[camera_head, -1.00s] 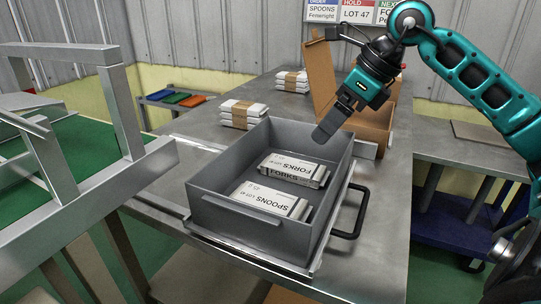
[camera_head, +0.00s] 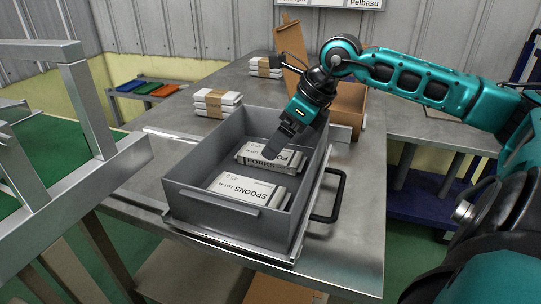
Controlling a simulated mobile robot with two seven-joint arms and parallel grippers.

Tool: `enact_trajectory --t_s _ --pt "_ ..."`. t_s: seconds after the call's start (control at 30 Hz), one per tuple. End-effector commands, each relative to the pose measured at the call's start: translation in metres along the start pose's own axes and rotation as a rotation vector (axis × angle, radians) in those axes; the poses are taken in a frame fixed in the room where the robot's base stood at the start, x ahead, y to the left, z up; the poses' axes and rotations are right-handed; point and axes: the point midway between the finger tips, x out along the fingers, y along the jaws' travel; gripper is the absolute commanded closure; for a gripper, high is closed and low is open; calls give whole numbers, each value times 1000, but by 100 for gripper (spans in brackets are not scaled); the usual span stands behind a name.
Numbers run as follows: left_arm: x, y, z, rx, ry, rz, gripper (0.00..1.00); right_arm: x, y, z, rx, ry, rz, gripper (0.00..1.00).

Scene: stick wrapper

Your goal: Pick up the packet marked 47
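A grey open tray (camera_head: 186,205) sits on the metal table and holds two white printed packets. The nearer packet (camera_head: 240,189) reads SPOONS and a lot mark too small to read surely. The farther packet (camera_head: 257,152) reads FORKS. I cannot tell which one bears 47. My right gripper (camera_head: 270,153) points down into the tray, with its fingertips at the FORKS packet, hiding part of it. I cannot tell whether they touch it, or how far apart the fingers are. My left gripper is not in view.
An open cardboard box (camera_head: 347,104) stands behind the tray. White banded stacks (camera_head: 217,102) lie at the back left. A black handle (camera_head: 334,197) sticks out at the tray's right. A metal frame (camera_head: 75,110) stands at the left.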

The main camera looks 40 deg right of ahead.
Motion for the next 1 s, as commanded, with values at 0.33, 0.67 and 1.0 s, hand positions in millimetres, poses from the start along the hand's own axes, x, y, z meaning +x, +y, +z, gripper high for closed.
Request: enact_trajectory --t_s 0.33,0.67,1.0 --pt "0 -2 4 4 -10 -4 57 39 -3 -4 1 -3 2 6" --pt "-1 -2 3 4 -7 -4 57 45 -3 -5 -1 0 0 6" --pt "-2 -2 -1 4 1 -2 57 44 -3 -5 -1 0 1 37"
